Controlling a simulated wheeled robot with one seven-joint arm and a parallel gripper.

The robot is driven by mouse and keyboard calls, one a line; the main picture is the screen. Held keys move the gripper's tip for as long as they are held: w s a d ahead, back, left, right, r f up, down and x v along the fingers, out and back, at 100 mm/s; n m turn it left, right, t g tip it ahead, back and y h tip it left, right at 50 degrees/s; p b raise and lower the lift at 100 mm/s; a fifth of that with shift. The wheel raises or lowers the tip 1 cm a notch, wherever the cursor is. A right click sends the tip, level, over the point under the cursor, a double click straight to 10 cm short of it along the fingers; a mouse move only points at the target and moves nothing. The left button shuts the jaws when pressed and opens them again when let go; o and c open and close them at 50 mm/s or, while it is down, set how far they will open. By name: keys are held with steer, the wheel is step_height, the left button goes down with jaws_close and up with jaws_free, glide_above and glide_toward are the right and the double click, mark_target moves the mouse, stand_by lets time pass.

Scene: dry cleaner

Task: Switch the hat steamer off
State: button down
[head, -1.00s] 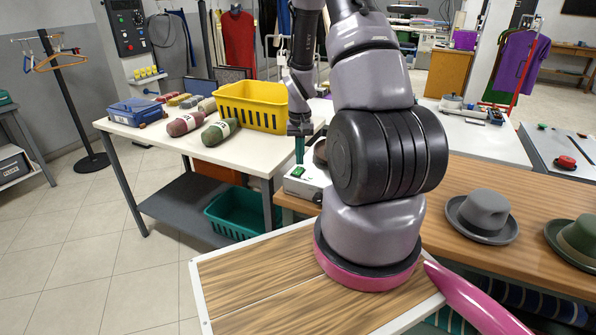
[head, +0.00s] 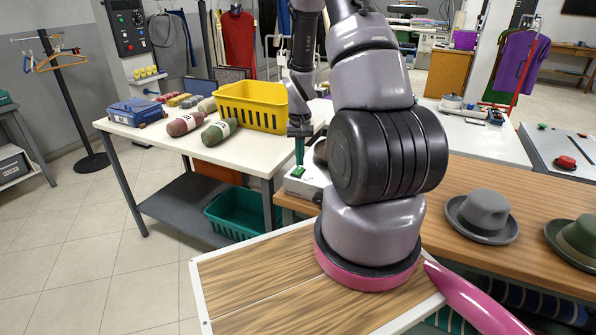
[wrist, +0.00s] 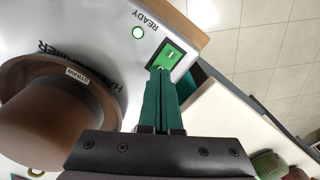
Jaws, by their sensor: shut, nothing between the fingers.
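The hat steamer (head: 306,182) is a light grey box on the wooden counter, partly hidden behind my arm. In the wrist view its silver top (wrist: 105,20) carries a green rocker switch (wrist: 167,56) and a pale round light marked READY (wrist: 138,32). A brown hat (wrist: 60,105) sits on it to the left of the switch. My gripper (wrist: 160,72) is shut and empty, its green fingertips at the near edge of the switch. They look to be touching or almost touching it. In the head view my gripper (head: 299,163) points down onto the switch.
A white table (head: 160,140) at the left holds a yellow basket (head: 252,106), two rolled bundles and a blue box (head: 137,111). A grey hat (head: 483,215) and a green hat (head: 577,240) lie on the wooden counter (head: 450,185) to the right.

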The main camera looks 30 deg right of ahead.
steer(key=shift+f, duration=0.65)
steer(key=shift+r, duration=3.55)
step_height(320, 180, up, 13)
steer(key=t, duration=0.2)
glide_above(300, 168)
steer(key=s+a, duration=0.1)
steer(key=a, duration=0.3)
steer(key=s+a+r+t, duration=0.25)
steer(key=s+r, duration=0.25)
steer(key=r, duration=0.5)
steer(key=s+a+r+t+y, duration=0.1)
steer(key=s+a+r, duration=0.2)
steer(key=s+r, duration=0.2)
steer(key=s+a+r+t+y, duration=0.1)
steer(key=s+a+r, duration=0.3)
steer(key=s+r, duration=0.2)
steer(key=s, duration=0.2)
steer(key=shift+s+r+t, duration=0.15)
steer(key=shift+s+t, duration=0.15)
steer(key=shift+t, duration=0.05)
